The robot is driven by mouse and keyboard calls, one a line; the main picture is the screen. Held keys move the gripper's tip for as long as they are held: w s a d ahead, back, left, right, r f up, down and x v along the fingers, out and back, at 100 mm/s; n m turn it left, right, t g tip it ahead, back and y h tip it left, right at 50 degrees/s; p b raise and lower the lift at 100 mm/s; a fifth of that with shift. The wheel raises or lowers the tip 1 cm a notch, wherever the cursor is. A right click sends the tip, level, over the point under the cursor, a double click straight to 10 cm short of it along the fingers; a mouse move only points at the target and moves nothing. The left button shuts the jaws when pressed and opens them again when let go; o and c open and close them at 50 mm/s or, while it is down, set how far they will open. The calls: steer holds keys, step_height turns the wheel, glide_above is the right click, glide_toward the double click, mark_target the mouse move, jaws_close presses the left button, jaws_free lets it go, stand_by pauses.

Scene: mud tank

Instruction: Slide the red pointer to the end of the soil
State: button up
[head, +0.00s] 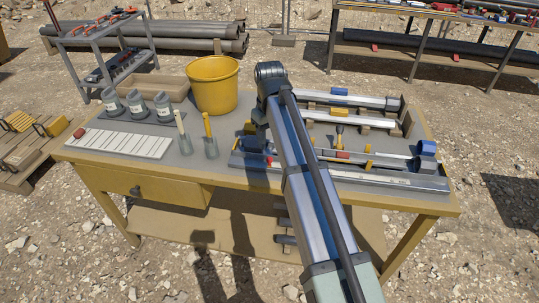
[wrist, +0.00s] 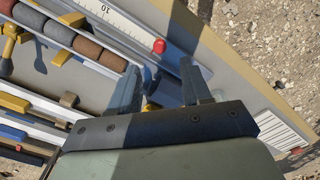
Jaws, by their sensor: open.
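In the wrist view, the red pointer (wrist: 159,46) is a small red knob on the rail beside the white scale (wrist: 108,16). The soil (wrist: 88,47) is a row of grey, reddish and brown core pieces in a trough alongside the scale. Its near end is close to my left finger and partly hidden by it. My gripper (wrist: 160,65) is open and empty, with its fingers pointing down toward the rail. The pointer shows between and beyond the fingertips, apparently apart from them. In the head view, my arm hides the fingers and much of the trough.
The wooden bench (head: 440,200) also holds a yellow bucket (head: 212,84), two trowels (head: 208,135), several grey jars (head: 136,103) and a white strip board (head: 120,144). Other tubes and rails (head: 345,100) lie behind the trough. Bare bench top shows near the bucket.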

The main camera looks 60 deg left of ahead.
mark_target(269, 158)
step_height(269, 158, down, 8)
steer(key=shift+r, duration=0.25)
jaws_close()
stand_by(0.6)
